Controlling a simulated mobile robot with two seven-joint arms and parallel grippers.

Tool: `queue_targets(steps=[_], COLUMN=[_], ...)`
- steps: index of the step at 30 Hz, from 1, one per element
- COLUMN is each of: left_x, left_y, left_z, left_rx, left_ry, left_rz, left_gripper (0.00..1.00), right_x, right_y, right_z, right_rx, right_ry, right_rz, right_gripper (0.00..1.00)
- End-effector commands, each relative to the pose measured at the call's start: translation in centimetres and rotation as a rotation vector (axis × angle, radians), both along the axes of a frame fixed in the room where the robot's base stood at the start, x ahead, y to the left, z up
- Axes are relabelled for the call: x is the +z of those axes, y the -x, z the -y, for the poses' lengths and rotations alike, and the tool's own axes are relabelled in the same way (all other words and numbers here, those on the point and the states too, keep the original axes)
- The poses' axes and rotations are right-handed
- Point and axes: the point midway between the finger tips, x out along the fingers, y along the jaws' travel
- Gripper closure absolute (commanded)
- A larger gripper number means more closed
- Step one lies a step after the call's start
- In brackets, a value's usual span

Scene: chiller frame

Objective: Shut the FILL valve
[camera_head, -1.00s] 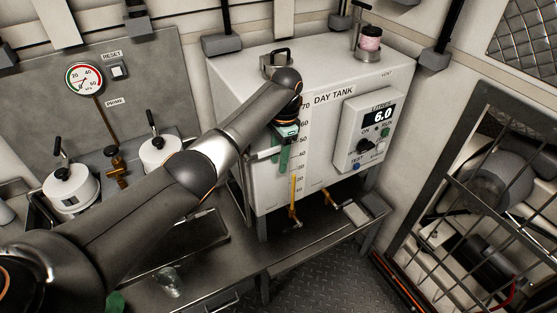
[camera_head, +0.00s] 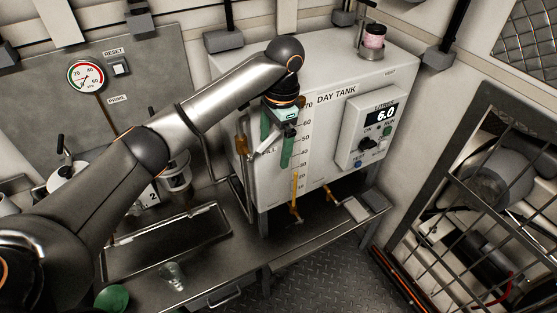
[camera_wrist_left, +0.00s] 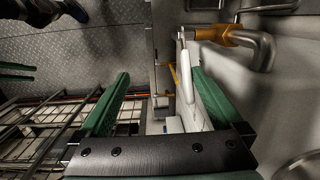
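The FILL valve has an orange body on the day tank's left side in the head view (camera_head: 242,146). In the left wrist view its orange body (camera_wrist_left: 226,35) is at the upper right, with a pale lever (camera_wrist_left: 187,78) hanging down from it. The FILL label is partly covered by my gripper. My left gripper (camera_head: 277,146) is open in front of the tank, with its green fingers pointing down. In the left wrist view, the lever appears between the fingertips (camera_wrist_left: 160,74), close to the right-hand finger. I cannot tell whether they touch. My right gripper is out of view.
The day tank (camera_head: 350,75) has a control box (camera_head: 362,135) on its front and a level gauge (camera_head: 294,185). Bent grey pipe (camera_head: 245,185) runs down its left side. A tray (camera_head: 165,242) and a clear cup (camera_head: 173,274) are on the bench. A barred frame stands at right.

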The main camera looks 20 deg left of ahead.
Motion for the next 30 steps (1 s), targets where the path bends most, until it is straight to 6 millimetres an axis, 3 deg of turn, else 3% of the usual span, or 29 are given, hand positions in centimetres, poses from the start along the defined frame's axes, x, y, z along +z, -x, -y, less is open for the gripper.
queue_targets(steps=[1,7,8,12,25,30], left_x=[0.1,1.3,1.5,2.3,2.6,1.3], left_y=[2.2,4.9,5.3,6.5,7.1,7.1], left_z=[2.4,3.4,3.5,4.0,4.1,5.0], left_rx=[-0.055,-0.055,-0.056,-0.050,-0.043,-0.048], left_ry=[0.044,0.044,0.044,0.046,0.047,0.077], left_rz=[-0.055,-0.058,-0.060,-0.055,-0.052,-0.045], left_gripper=[0.44,0.45,0.57,0.57,0.57,0.77], right_x=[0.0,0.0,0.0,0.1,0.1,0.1], right_y=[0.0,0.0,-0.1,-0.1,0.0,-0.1], right_z=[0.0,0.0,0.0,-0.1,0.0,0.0], right_rx=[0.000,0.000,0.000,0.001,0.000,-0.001], right_ry=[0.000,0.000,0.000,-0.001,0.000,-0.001], right_rz=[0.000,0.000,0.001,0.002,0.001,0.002], right_gripper=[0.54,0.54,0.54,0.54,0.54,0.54])
